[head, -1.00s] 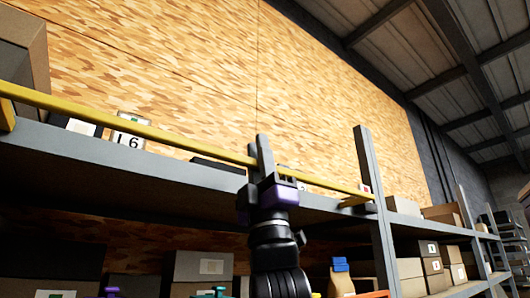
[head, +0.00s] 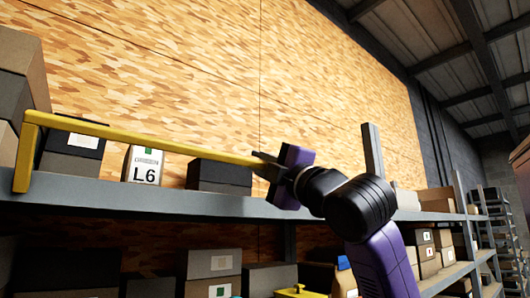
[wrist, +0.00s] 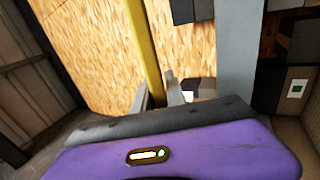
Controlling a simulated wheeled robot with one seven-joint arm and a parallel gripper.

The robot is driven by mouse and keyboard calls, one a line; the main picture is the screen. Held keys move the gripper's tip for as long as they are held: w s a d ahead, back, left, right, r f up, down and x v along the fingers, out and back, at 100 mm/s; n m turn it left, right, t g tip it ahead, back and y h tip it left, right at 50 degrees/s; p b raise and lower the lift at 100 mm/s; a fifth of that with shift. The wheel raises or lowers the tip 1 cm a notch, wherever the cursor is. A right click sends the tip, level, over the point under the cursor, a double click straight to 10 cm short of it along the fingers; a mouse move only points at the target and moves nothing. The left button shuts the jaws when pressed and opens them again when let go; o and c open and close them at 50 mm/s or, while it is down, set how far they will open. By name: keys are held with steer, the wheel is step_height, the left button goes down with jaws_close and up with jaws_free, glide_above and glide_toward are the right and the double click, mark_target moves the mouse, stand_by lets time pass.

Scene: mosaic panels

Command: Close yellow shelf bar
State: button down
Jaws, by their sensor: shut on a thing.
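The yellow shelf bar (head: 130,132) runs along the front of the upper shelf in the head view. Its left end has a bracket turned down at the shelf edge. My gripper (head: 262,163) is shut on the bar near its right end, left of the grey upright post (head: 373,150). In the wrist view the bar (wrist: 146,45) passes down between the two fingers (wrist: 158,92) of my gripper. The bar's far right tip is hidden by my gripper, so I cannot tell whether it touches the post.
On the upper shelf (head: 150,197) stand a white box marked GREEN L6 (head: 144,166), dark boxes (head: 218,177) and stacked cartons (head: 20,75) at the left. More cartons (head: 210,265) fill the lower shelf. My arm crosses in front of the right part.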

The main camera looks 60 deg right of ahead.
steer(key=shift+w+d+f+g+y, duration=0.1)
steer(key=shift+w+d+g+y, duration=0.2)
steer(key=shift+w+g, duration=0.8)
steer(key=shift+w+d+r+g+y, duration=0.1)
steer(key=shift+w+d+g+y, duration=0.2)
steer(key=shift+w+g, duration=0.75)
steer(key=shift+w+d+f+g+y, duration=0.15)
steer(key=shift+w+g+y, duration=0.4)
steer(key=shift+g, duration=0.9)
steer(key=shift+w, duration=0.1)
steer(key=c, duration=1.4)
jaws_free()
steer(key=shift+w, duration=0.1)
steer(key=b+v, duration=0.2)
steer(key=v, duration=0.6)
steer(key=shift+b, duration=0.3)
